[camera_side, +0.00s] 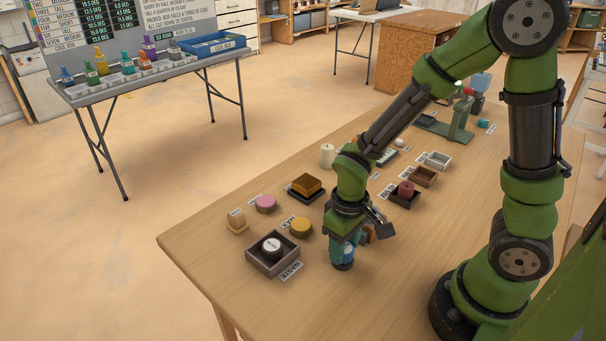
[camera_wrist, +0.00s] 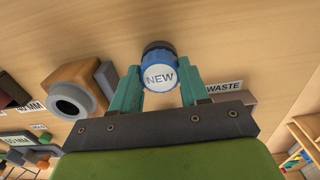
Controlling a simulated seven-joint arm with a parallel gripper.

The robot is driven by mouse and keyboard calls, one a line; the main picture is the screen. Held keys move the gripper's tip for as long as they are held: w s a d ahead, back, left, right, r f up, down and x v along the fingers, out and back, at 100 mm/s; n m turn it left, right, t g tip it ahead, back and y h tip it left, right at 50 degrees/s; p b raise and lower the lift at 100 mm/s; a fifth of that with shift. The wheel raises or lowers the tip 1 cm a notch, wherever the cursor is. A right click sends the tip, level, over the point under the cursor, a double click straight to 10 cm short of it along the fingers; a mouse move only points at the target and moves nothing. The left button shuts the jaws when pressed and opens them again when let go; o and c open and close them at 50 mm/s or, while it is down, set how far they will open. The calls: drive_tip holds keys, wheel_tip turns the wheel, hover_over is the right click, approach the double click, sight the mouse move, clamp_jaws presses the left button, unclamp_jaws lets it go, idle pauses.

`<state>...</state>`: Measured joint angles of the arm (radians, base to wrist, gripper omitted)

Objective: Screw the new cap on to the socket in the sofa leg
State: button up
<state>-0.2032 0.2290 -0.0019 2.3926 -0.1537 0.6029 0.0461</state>
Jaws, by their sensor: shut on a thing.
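My gripper (camera_wrist: 160,82) is shut on the new cap (camera_wrist: 159,77), a short blue cylinder with a white face marked NEW and a dark lower rim. In the side view the cap (camera_side: 343,258) is upright below my gripper, close to the table; I cannot tell whether it touches. The likely sofa leg (camera_wrist: 85,82) is a brown wooden block to the left of my gripper in the wrist view. A grey ring with a dark hole (camera_wrist: 69,101), seemingly the socket, faces out from it. In the side view the block (camera_side: 370,234) is mostly hidden behind my gripper.
A tray (camera_side: 257,264) beside the WASTE label (camera_side: 290,271) holds a dark cap with a white top (camera_side: 272,245). Yellow (camera_side: 301,228) and pink (camera_side: 265,204) round pieces and small trays (camera_side: 424,177) stand nearby. The table's front (camera_side: 300,310) is clear.

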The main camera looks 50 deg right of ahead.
drive_tip(key=shift+r, duration=0.55)
drive_tip(key=shift+r, duration=0.9)
drive_tip(key=shift+r, duration=0.1)
drive_tip(key=shift+r, duration=0.4)
drive_tip(key=r, duration=0.4)
drive_tip(key=shift+w+d+r, duration=0.1)
drive_tip(key=shift+d+r, duration=0.2)
drive_tip(key=d+r, duration=0.4)
drive_tip(key=d, duration=0.6)
drive_tip(key=shift+w+d+r, duration=0.2)
drive_tip(key=shift+w, duration=0.2)
drive_tip(key=shift+m, duration=0.3)
drive_tip(key=shift+f, duration=2.9)
